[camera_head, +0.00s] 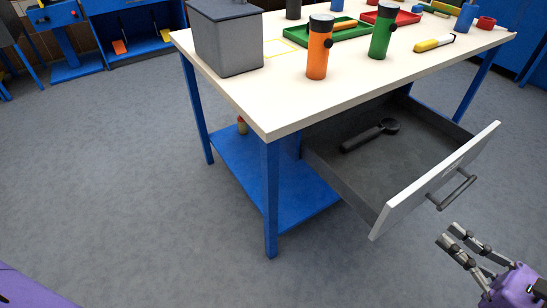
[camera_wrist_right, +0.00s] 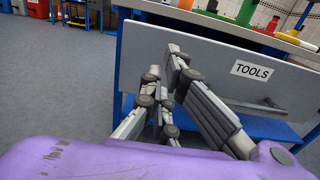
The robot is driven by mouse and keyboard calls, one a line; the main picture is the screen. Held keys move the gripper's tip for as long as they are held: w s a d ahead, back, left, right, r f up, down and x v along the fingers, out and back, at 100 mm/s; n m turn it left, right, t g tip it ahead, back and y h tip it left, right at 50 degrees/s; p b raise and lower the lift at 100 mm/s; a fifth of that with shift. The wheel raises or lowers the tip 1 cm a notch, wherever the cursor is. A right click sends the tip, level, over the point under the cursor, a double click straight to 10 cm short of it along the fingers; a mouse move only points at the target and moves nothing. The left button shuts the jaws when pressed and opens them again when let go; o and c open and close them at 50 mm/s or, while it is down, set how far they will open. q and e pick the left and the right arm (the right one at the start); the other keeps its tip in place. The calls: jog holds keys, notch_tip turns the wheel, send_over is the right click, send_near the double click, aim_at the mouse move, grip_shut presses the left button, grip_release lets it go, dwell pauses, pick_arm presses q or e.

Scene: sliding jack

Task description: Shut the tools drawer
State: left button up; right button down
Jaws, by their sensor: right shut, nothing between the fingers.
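The tools drawer (camera_head: 436,183) stands pulled out from under the workbench. Its pale front panel has a dark bar handle (camera_head: 453,190); a dark grey round-headed tool (camera_head: 372,134) lies inside. In the wrist view the drawer front (camera_wrist_right: 221,62) bears a "TOOLS" label (camera_wrist_right: 251,70), and the handle (camera_wrist_right: 258,107) shows partly behind my fingers. My right gripper (camera_head: 451,234) is shut and empty, in front of the panel and below the handle in the head view. In the wrist view its fingers (camera_wrist_right: 164,62) overlap the panel left of the label; I cannot tell whether they touch it. My left gripper is out of view.
The white-topped bench (camera_head: 265,105) has blue legs and a blue lower shelf (camera_head: 240,168). On top are a grey box (camera_head: 228,45), an orange flask (camera_head: 319,50), a green flask (camera_head: 383,35) and trays. Grey floor (camera_head: 130,190) is open at the left.

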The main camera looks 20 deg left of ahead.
aim_at(407, 203)
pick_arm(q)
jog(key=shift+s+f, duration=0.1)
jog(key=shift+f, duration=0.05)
pick_arm(e)
jog(key=x, duration=0.8)
jog(key=shift+w+a, duration=0.2)
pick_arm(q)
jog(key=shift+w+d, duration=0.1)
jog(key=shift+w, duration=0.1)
pick_arm(e)
jog(key=shift+w+a, duration=0.3)
jog(key=shift+a, duration=0.15)
jog(key=b+x, duration=0.1)
jog(key=x, duration=0.9)
jog(key=b+x, duration=0.2)
jog(key=x, duration=1.4)
jog(key=shift+w+a+f, duration=0.15)
jog(key=shift+w+a, duration=0.05)
jog(key=shift+a, duration=0.05)
jog(key=shift+w+a, duration=0.35)
jog(key=shift+a, duration=0.15)
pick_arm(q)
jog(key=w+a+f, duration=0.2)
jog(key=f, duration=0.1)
pick_arm(e)
jog(key=shift+a, duration=0.1)
jog(key=shift+w+r, duration=0.1)
jog(key=shift+r, duration=0.1)
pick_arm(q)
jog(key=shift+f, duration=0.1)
